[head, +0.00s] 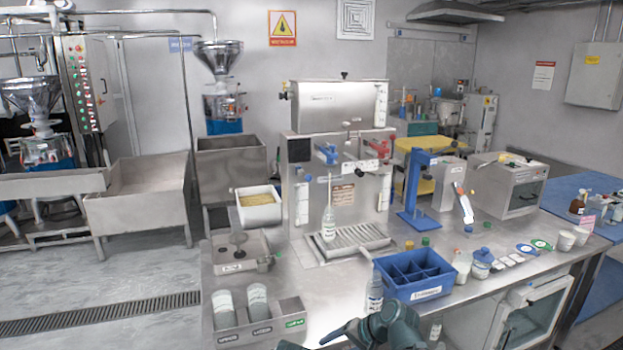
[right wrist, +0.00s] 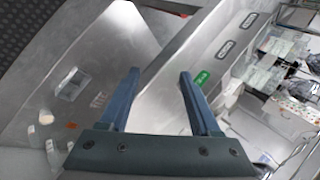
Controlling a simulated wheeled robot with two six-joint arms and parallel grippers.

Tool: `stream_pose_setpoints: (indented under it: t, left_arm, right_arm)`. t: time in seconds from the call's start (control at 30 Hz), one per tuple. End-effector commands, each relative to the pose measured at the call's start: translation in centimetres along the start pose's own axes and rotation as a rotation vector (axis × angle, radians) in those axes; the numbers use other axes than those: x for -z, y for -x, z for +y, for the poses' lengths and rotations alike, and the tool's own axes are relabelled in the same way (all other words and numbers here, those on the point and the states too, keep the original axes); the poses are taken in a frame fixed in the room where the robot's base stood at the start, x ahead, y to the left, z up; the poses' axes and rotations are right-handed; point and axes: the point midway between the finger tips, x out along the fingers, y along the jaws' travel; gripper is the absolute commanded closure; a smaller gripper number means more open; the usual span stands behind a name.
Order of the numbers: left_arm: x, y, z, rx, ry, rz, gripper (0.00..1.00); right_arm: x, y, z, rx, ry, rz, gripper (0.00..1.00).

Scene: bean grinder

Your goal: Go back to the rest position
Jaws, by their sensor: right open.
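The fingers are close to the labelled metal holder (head: 260,330), whose green label (right wrist: 202,77) shows beside one finger. Part of the gripper is cut off by the bottom of the head view. My left gripper is not in view.
A clear bottle (head: 374,292) stands behind my right arm, beside the blue divided bin (head: 420,292). Another bottle (head: 328,224) stands on the grinder's drip tray (head: 362,237). The floor at left is clear.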

Motion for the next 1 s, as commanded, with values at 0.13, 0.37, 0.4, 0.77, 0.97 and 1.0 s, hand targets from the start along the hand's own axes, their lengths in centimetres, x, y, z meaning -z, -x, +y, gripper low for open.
stream_pose_setpoints:
  t: [0.13, 0.37, 0.4, 0.77, 0.97, 1.0]
  left_arm:
    - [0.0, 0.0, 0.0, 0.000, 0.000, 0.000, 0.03]
    - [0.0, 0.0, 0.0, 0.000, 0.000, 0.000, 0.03]
    - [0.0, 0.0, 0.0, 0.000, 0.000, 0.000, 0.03]
    - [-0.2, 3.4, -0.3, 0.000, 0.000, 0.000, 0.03]
    - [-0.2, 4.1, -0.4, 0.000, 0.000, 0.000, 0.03]
    - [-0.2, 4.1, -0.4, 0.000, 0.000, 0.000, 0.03]
  right_arm:
    - [-3.8, 1.4, 6.3, -0.276, 0.188, -0.050, 0.36]
    - [-6.8, 5.2, 13.4, -0.612, 0.377, -0.137, 0.36]
    - [-7.2, 6.1, 14.4, -0.665, 0.402, -0.153, 0.36]
    - [-13.7, 4.9, 6.9, -0.720, 0.618, -0.301, 0.36]
    - [-16.0, 4.7, 5.2, -0.744, 0.684, -0.345, 0.36]
    - [-16.1, 4.7, 5.1, -0.746, 0.689, -0.348, 0.36]
